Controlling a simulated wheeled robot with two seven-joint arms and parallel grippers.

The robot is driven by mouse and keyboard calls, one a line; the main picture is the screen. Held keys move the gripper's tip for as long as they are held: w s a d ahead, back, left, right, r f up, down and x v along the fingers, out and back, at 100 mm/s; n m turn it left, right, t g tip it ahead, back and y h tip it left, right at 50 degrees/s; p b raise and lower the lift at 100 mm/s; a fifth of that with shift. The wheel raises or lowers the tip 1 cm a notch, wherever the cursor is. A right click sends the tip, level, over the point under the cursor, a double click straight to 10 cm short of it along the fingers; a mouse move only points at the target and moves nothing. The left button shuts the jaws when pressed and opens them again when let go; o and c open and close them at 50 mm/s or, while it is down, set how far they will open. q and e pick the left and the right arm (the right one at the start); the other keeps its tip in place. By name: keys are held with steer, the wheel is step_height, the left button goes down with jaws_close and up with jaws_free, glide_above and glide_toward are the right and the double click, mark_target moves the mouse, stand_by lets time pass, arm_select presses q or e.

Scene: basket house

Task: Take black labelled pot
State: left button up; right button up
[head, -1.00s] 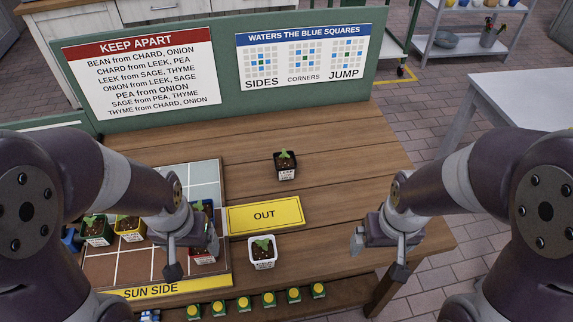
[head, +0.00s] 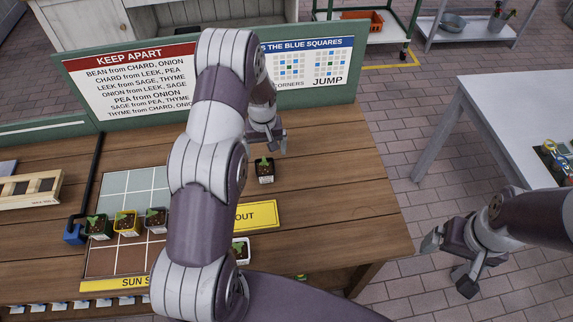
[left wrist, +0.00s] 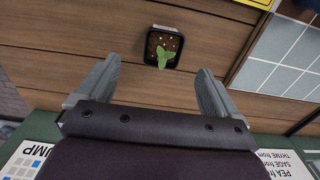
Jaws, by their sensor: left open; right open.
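The black labelled pot (head: 264,171), a dark pot with a white label and a green seedling, stands upright on the bare wooden bench behind the yellow OUT plate. My left gripper (head: 270,146) is open and empty, just beyond the pot in the head view. In the left wrist view the pot (left wrist: 163,49) shows from above, just ahead of the open fingertips (left wrist: 158,68) and roughly centred between them, with no finger seen touching it. My right gripper (head: 452,262) is open and empty, off the bench's right side over the brick floor.
The OUT plate (head: 258,216) and a white pot (head: 241,246) lie nearer, partly behind my left arm. Green (head: 98,227), yellow (head: 127,223) and dark (head: 156,219) pots stand on the tiled grid at left. The green sign board (head: 345,92) rises close behind my left gripper.

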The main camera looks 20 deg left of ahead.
mark_target(264, 167)
arm_select(q)
steer(key=f, duration=0.2)
steer(key=a+f+p, duration=0.1)
steer(key=shift+s+f, duration=0.35)
steer(key=f, duration=0.1)
steer(key=f+p, duration=0.1)
steer(key=w+f, duration=0.1)
steer(key=shift+d+f+p, duration=0.1)
steer(key=shift+d+p, duration=0.2)
steer(key=f, duration=0.2)
steer(key=f+p, duration=0.1)
steer(key=shift+s+a+f, duration=0.15)
steer(key=shift+a+f, duration=0.15)
steer(key=shift+f, duration=0.15)
steer(key=shift+c, duration=0.8)
steer(key=shift+d, duration=0.1)
steer(key=c, duration=0.9)
arm_select(e)
steer(key=r, duration=0.4)
steer(key=shift+a+r, duration=0.15)
steer(key=shift+a, duration=0.15)
